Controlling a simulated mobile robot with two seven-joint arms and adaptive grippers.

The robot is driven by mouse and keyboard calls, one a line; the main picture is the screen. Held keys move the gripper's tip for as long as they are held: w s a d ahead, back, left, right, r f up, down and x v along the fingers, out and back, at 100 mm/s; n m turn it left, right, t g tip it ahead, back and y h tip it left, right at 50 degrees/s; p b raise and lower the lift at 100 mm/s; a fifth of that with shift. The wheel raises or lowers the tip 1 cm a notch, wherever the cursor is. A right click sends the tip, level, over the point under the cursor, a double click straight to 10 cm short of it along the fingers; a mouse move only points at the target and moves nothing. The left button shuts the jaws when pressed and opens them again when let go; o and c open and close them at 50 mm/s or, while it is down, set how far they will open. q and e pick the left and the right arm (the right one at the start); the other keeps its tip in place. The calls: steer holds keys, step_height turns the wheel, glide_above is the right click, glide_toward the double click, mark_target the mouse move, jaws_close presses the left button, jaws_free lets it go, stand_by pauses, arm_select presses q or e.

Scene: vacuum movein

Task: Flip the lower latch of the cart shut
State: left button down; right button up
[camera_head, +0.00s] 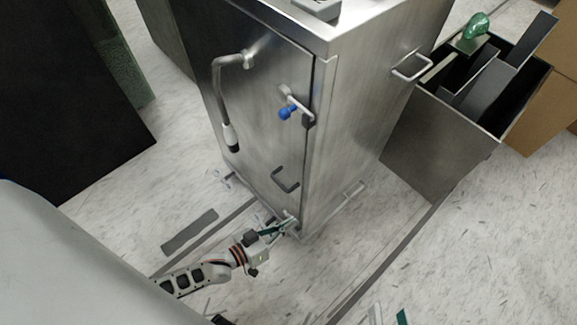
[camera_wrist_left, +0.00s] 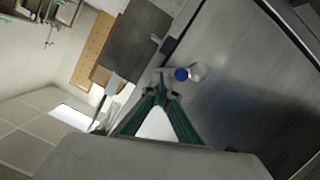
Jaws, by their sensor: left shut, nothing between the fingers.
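The metal cart (camera_head: 258,120) stands upright with its door closed. Its upper latch (camera_head: 295,106), with a blue knob, sits at the door's right edge. The lower latch is at the bottom right corner of the door, hidden behind my left gripper (camera_head: 283,226), so its position cannot be told. My left gripper is shut and empty, with its tips close to that corner; contact cannot be told. In the left wrist view its green fingers (camera_wrist_left: 160,95) meet near a blue knob (camera_wrist_left: 181,74). At the bottom edge, a teal tip of what seems my right gripper (camera_head: 402,316) shows.
A grey bin (camera_head: 430,150) with dark panels and a green object (camera_head: 476,26) stands right of the cart. Cardboard boxes (camera_head: 552,105) are behind it. A dark panel (camera_head: 70,100) stands at the left. The speckled floor before the cart is mostly clear.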

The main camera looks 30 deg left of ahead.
mark_target(298, 213)
arm_select(q)
steer(key=shift+d+f, duration=0.3)
arm_select(e)
steer(key=shift+s+a+f, duration=0.15)
steer(key=shift+s+a, duration=0.1)
steer(key=shift+s, duration=0.05)
arm_select(q)
steer(key=shift+s+d+f+b, duration=0.1)
steer(key=shift+d+f+b, duration=0.1)
steer(key=shift+b, duration=0.2)
arm_select(e)
steer(key=shift+s+m, duration=0.1)
steer(key=shift+m, duration=0.3)
arm_select(q)
steer(key=shift+f, duration=0.15)
arm_select(e)
steer(key=shift+s+a, duration=0.1)
steer(key=shift+a, duration=0.05)
stand_by(0.7)
